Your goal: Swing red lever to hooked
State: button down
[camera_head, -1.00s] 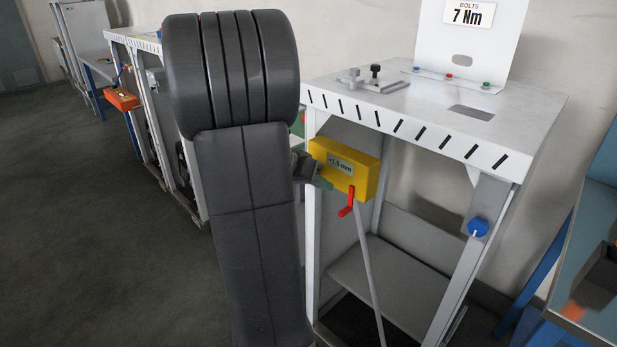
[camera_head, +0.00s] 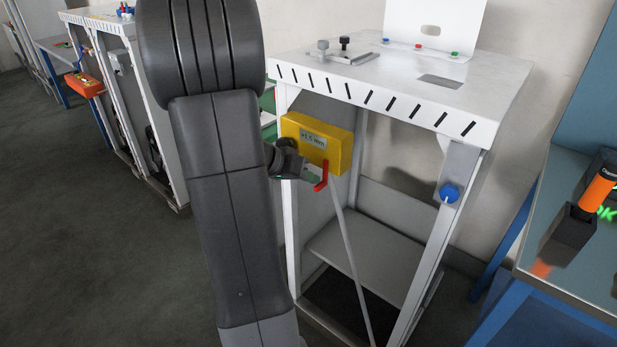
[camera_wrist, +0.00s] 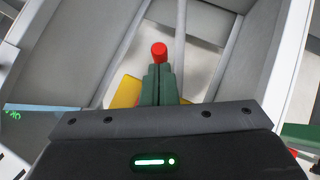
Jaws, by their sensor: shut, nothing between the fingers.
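The red lever (camera_head: 322,177) hangs from the right part of the front of a yellow box (camera_head: 325,143) under the white bench top. My gripper (camera_head: 312,178) is beside the lever's left side, its green fingers pointing right, with the tips close to the lever. In the wrist view, the closed green fingers (camera_wrist: 158,84) are together, and the red lever end (camera_wrist: 159,52) shows just beyond their tips. I cannot tell whether they touch. Part of the yellow box (camera_wrist: 124,92) shows behind the fingers. My arm hides the space left of the box.
A thin grey rod (camera_head: 350,262) slants down below the box. A blue knob (camera_head: 449,193) sits on the right leg of the white bench (camera_head: 400,85). At right, a table carries a dark holder with an orange-handled tool (camera_head: 597,187). Floor at left is open.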

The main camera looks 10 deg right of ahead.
jog(key=shift+s+d+f+n+g+h+b, duration=0.15)
jog(key=shift+f+n+g+h+b, duration=0.2)
jog(key=shift+b, duration=0.4)
jog(key=n+g+h+b, duration=0.1)
jog(key=b, duration=0.1)
jog(key=s+d+n+g+h+b, duration=0.1)
jog(key=h+b, duration=0.1)
jog(key=s+n+g+h+b, duration=0.1)
jog(key=n+h+b, duration=0.1)
jog(key=shift+d+r, duration=0.2)
jog(key=shift+d, duration=0.05)
dwell(0.4)
jog(key=w+v, duration=0.3)
jog(key=v, duration=0.9)
jog(key=shift+a, duration=0.3)
